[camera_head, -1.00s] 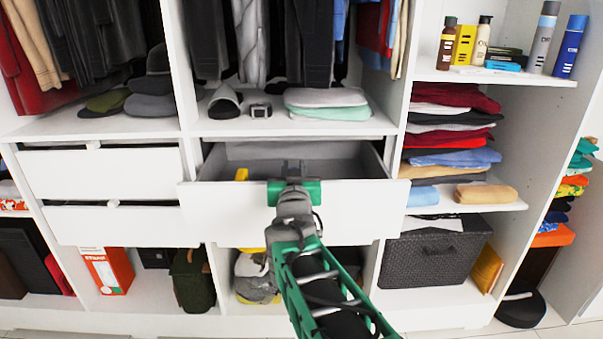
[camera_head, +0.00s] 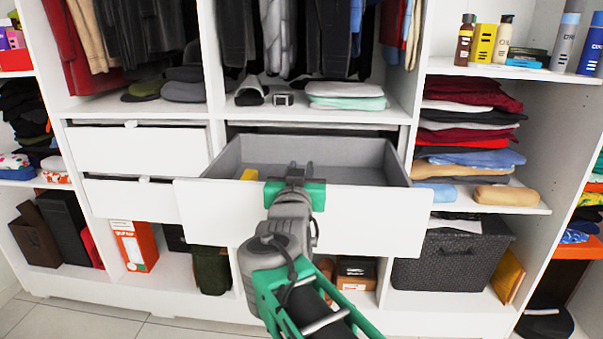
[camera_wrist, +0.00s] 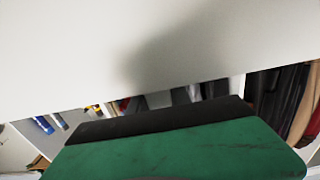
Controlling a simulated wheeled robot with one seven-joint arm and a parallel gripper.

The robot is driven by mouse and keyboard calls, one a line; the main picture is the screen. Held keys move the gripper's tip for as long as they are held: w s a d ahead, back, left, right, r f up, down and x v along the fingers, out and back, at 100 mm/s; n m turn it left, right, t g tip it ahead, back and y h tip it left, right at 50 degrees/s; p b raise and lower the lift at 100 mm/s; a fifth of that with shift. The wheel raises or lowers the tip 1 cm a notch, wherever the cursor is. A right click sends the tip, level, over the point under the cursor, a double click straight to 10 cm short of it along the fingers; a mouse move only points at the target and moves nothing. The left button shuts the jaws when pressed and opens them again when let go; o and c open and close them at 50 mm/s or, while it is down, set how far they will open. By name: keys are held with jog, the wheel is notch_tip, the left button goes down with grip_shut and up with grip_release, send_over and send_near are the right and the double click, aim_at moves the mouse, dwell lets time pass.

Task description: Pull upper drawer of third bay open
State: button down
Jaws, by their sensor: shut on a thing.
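The fingertips are partly hidden by the gripper body in the head view.
Two shut white drawers (camera_head: 137,150) are in the bay to the left. A dark woven basket (camera_head: 450,262) stands at the lower right. Folded clothes (camera_head: 465,130) are stacked on the right shelves. Tiled floor (camera_head: 70,325) is clear at the lower left.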

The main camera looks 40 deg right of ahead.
jog(key=shift+s, duration=0.1)
jog(key=c, duration=1.2)
grip_release()
